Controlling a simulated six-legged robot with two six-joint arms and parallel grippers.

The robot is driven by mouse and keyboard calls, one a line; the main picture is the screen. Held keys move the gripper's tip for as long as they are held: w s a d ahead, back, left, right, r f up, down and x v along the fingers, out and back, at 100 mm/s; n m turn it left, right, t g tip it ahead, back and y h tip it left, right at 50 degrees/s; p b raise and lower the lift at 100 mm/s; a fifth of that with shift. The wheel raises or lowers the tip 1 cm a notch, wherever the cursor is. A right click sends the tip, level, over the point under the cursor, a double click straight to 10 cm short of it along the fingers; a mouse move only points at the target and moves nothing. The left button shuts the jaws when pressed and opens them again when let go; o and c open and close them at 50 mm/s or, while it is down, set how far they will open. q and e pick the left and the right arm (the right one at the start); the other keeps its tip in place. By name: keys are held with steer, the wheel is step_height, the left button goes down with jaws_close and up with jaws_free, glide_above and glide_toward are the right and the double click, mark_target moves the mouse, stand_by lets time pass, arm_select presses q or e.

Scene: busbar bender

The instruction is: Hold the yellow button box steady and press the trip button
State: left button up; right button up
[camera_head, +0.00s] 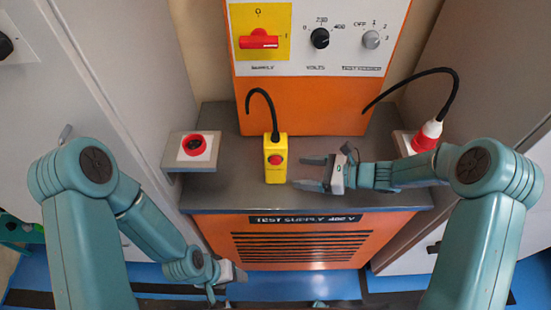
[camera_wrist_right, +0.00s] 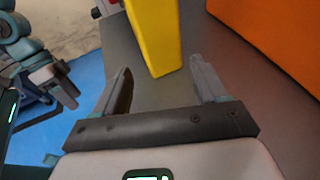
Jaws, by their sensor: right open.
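The yellow button box (camera_head: 275,174) stands on the grey shelf, with a red button (camera_head: 275,160) on its front and a black cable curving from its top. My right gripper (camera_head: 308,172) is open just right of the box, its fingers pointing at it. In the right wrist view the yellow box (camera_wrist_right: 156,35) is just beyond the open fingers (camera_wrist_right: 160,72), with no clear contact. My left gripper (camera_head: 222,283) hangs low in front of the cabinet, left of centre, away from the box. It also shows in the wrist view (camera_wrist_right: 62,85); its opening is unclear.
The grey shelf (camera_head: 235,190) has free room around the box. A red button on a white plate (camera_head: 198,146) sits at its left; a red-and-white plug (camera_head: 427,135) is at right. Behind stands an orange panel (camera_head: 310,107) with a red switch (camera_head: 258,40) and knobs.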

mark_target(279, 171)
steer(key=b+x, duration=0.2)
steer(key=x, duration=0.4)
steer(key=shift+a+f+b, duration=0.2)
steer(key=shift+f+b, duration=0.1)
steer(key=shift+w+a, duration=0.2)
steer(key=shift+a, duration=0.4)
jaws_close()
steer(key=c, duration=1.3)
jaws_free()
steer(key=shift+c, duration=0.2)
steer(key=o, duration=1.6)
